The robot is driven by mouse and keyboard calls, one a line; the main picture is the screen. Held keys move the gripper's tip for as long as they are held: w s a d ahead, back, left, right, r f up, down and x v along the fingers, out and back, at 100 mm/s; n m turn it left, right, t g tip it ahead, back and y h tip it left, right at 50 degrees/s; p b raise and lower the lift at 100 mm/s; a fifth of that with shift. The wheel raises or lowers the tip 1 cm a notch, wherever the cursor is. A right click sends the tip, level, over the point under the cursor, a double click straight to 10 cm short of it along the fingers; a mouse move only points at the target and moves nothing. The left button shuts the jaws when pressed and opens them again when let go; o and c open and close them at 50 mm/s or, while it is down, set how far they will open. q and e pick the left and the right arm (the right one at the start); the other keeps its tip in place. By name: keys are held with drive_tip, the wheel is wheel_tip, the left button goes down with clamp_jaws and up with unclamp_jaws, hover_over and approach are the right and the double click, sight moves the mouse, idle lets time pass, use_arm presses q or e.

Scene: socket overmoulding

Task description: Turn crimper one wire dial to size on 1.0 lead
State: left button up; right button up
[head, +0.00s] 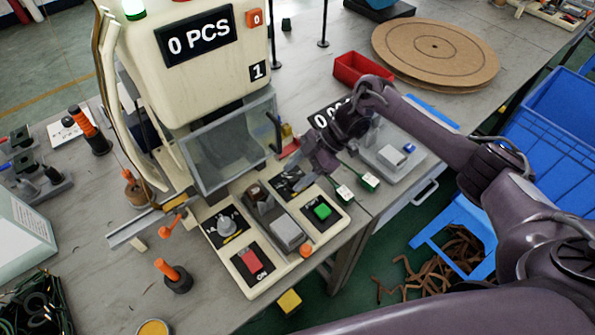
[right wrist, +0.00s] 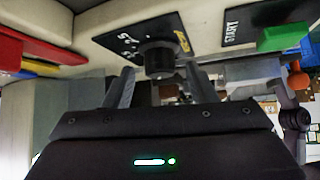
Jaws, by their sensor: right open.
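Crimper one (head: 185,85) is the cream machine with the "0 PCS" display and a "1" label. Its wire dial (right wrist: 159,58) is a dark round knob on a black plate with white scale marks, beside the START plate. In the head view the dial's black plate (head: 287,181) is partly covered by my right gripper (head: 303,178), so the knob does not show clearly. In the right wrist view my right gripper (right wrist: 159,80) is open, with one finger on each side of the knob. I cannot tell whether they touch it, or read the setting. My left gripper is out of view.
A green START button (head: 322,211), a grey knob (head: 227,225) and a red ON switch (head: 251,262) share the panel. Two green-and-white pieces (head: 369,181) hang by the bench edge. A red bin (head: 361,69) and round brown boards (head: 435,48) lie behind my arm.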

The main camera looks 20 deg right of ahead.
drive_tip(key=b+v, duration=0.1)
drive_tip(key=v, duration=0.6)
drive_tip(key=shift+d+r, duration=0.3)
